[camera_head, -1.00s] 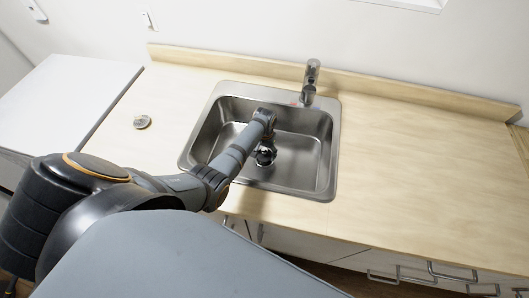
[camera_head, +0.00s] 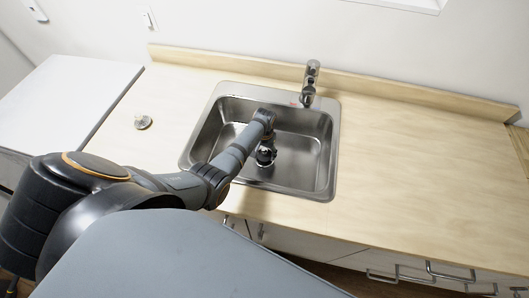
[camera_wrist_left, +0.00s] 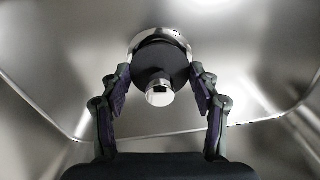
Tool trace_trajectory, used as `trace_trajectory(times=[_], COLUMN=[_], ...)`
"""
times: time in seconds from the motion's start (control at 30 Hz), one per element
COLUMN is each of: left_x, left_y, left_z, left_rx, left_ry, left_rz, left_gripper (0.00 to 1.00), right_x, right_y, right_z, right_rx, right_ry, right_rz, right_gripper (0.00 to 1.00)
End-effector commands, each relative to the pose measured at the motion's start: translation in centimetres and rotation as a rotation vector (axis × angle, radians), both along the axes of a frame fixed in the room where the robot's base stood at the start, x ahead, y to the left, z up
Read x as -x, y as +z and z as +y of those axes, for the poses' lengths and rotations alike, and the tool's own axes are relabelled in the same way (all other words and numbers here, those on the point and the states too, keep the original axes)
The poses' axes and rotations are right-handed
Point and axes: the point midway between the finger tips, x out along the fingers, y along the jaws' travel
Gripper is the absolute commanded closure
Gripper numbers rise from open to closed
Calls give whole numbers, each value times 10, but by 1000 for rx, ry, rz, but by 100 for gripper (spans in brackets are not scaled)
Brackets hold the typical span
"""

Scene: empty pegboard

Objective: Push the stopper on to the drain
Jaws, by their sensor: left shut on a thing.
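The stopper, a dark disc (camera_wrist_left: 151,62) with a short metal knob, shows in the left wrist view. The bright ring of the drain (camera_wrist_left: 173,35) shows around its far edge. I cannot tell whether the stopper is fully seated. My left gripper (camera_wrist_left: 160,82) has a finger on each side of the stopper and is shut on it. In the head view my left gripper (camera_head: 265,155) is low in the sink (camera_head: 317,168), and my wrist hides most of the stopper and drain. My right gripper is in neither view.
A chrome faucet (camera_head: 310,85) stands behind the sink. A small round metal piece (camera_head: 142,122) lies on the wooden counter (camera_head: 420,150), left of the sink. The sink walls surround my left gripper. The counter to the right is clear.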

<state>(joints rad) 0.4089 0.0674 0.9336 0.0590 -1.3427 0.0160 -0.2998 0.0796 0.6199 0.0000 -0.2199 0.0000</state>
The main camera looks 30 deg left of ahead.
Motion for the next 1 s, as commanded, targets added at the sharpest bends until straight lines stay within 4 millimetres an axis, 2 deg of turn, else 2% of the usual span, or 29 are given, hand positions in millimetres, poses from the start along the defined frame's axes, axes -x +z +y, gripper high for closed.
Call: trace_trajectory(times=[1.0], left_x=[0], left_y=[-23], left_z=[0], left_rx=[0], left_ry=[0], left_rz=[1], left_gripper=[74], right_x=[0], right_y=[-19], right_z=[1], right_rx=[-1], right_ry=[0], right_rz=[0], right_gripper=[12])
